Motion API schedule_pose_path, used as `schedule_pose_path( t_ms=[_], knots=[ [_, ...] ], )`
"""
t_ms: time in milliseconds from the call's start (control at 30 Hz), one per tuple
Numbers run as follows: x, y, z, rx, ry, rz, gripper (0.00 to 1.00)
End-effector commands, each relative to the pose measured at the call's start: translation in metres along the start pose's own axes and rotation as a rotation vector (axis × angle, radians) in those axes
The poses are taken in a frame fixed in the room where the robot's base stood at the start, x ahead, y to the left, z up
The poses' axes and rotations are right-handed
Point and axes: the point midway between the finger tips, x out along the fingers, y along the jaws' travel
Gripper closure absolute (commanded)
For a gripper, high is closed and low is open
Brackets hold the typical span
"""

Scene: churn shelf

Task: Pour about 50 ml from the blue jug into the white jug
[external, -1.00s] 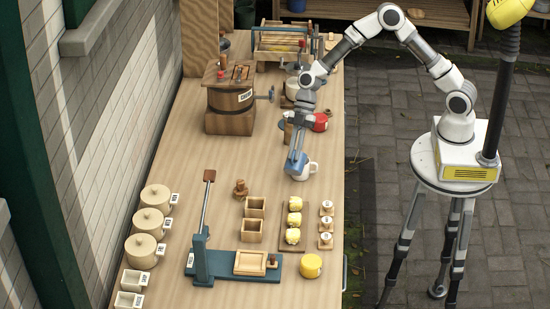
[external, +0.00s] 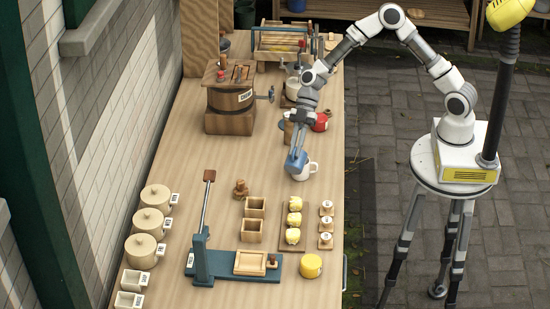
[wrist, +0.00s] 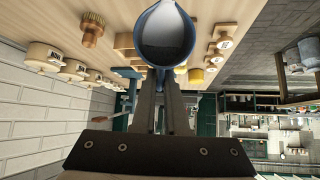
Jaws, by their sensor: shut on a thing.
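The blue jug (external: 294,162) is held in my gripper (external: 300,149), whose fingers are shut on it. The jug is off the table and looks tilted, close beside and partly over the white jug (external: 307,170). In the wrist view the blue jug's mouth (wrist: 166,38) faces the camera, with a pale grey interior and a spout at the top edge. The white jug stands on the table, its left part hidden behind the blue one. I cannot see a stream or the white jug's inside.
A wooden churn (external: 231,97) stands behind to the left, and a red pot (external: 320,122) is just behind the jugs. In front are wooden boxes (external: 253,231), a board of yellow pieces (external: 292,237) and a blue lever press (external: 222,264). Table left of the jugs is clear.

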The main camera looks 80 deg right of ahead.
Motion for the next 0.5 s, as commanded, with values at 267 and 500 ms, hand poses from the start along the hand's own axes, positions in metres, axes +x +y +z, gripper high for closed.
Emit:
schedule_pose_path(
  t_ms=[267, 500],
  knots=[
    [0.013, -0.001, -0.008, -0.01, -0.188, -0.002, 1.0],
    [0.022, 0.002, -0.002, 0.001, -0.295, 0.004, 1.0]
  ],
)
